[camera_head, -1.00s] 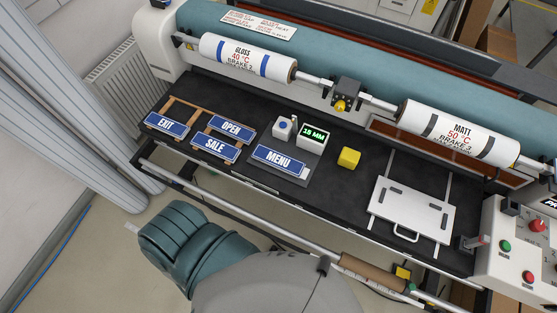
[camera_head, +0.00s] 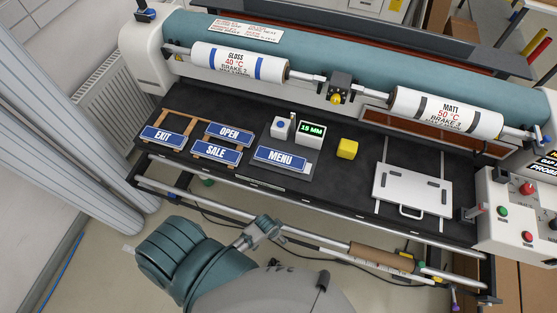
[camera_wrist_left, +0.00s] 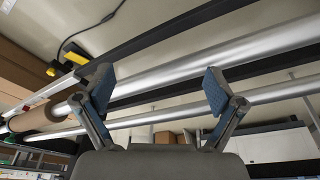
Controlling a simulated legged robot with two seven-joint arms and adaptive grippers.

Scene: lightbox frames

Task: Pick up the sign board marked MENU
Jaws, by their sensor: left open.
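The MENU sign board (camera_head: 280,160) is a blue plate with a white border and white letters. It lies on a grey pad on the black table of the machine, right of the SALE sign (camera_head: 216,152). My left gripper (camera_wrist_left: 157,88) is open and empty in the left wrist view, with blue-padded fingers spread apart before metal rails. In the head view a grey part of my left arm (camera_head: 262,229) shows below the table's front rail, apart from the MENU sign. My right gripper is not in view.
EXIT (camera_head: 163,137) and OPEN (camera_head: 229,134) signs lie to the left. A block reading 15 MM (camera_head: 311,133) and a yellow cube (camera_head: 347,149) stand near the MENU sign. A white plate (camera_head: 413,188) lies to the right. A front rail (camera_head: 315,236) runs below the table edge.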

